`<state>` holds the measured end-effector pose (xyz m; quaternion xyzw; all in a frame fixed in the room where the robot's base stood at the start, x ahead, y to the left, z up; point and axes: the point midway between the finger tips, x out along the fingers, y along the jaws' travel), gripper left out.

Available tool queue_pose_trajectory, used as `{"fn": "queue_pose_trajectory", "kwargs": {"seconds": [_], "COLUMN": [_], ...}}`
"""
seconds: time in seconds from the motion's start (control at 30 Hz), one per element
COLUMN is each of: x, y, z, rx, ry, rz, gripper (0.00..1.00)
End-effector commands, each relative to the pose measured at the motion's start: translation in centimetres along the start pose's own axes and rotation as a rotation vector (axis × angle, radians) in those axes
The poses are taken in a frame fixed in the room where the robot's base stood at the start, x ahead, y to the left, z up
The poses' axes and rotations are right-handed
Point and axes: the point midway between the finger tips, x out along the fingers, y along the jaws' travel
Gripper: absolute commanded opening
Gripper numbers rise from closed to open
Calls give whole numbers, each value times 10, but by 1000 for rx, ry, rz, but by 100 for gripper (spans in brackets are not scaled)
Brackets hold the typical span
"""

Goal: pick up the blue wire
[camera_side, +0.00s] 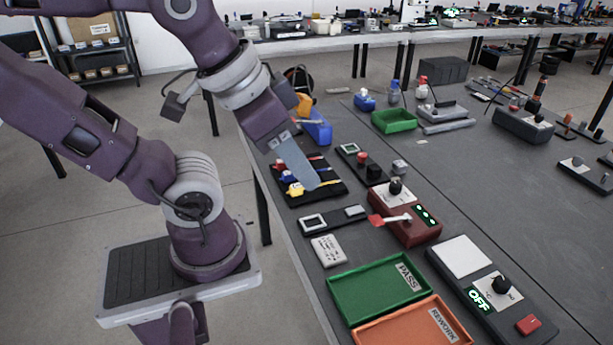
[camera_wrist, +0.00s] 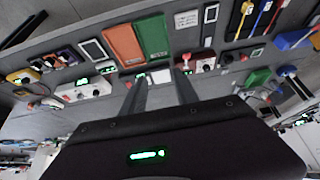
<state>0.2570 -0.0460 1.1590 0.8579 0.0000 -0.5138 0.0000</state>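A black board (camera_side: 330,190) on the left part of the bench holds a red, a blue and a yellow wire. In the wrist view the blue wire (camera_wrist: 263,18) lies on this board at the upper right, between the yellow and red wires. In the side view my gripper's grey finger covers much of the blue wire. My gripper (camera_wrist: 159,76) has its two fingers apart, with nothing between them. In the side view my gripper (camera_side: 317,184) appears over the board, pointing down; its exact height above the bench is unclear.
A green PASS tray (camera_side: 372,292) and an orange REWORK tray (camera_side: 405,330) lie nearer the camera. A red box with a lever (camera_side: 412,232) stands right of the board. A blue bin (camera_side: 317,130) and a green bin (camera_side: 394,121) stand behind.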

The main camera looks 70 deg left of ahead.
Motion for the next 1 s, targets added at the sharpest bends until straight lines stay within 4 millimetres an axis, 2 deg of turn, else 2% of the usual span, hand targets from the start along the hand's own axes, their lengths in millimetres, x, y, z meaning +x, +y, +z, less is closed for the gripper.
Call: {"fn": "queue_pose_trajectory", "kwargs": {"seconds": [0.47,0.53,0.83,0.87,0.93,0.97,1.0], "x": [0,0,0,1,8,14,25], "y": [0,0,-1,-2,-10,-17,-30], "z": [0,0,-2,-7,-28,-42,-63], "rx": [0,0,-19,-55,-232,-350,-542], "ry": [0,0,-4,-12,-49,-71,-103], "rz": [0,0,0,0,-1,-5,-16], "gripper": [36,49,49,49,49,49,49]}}
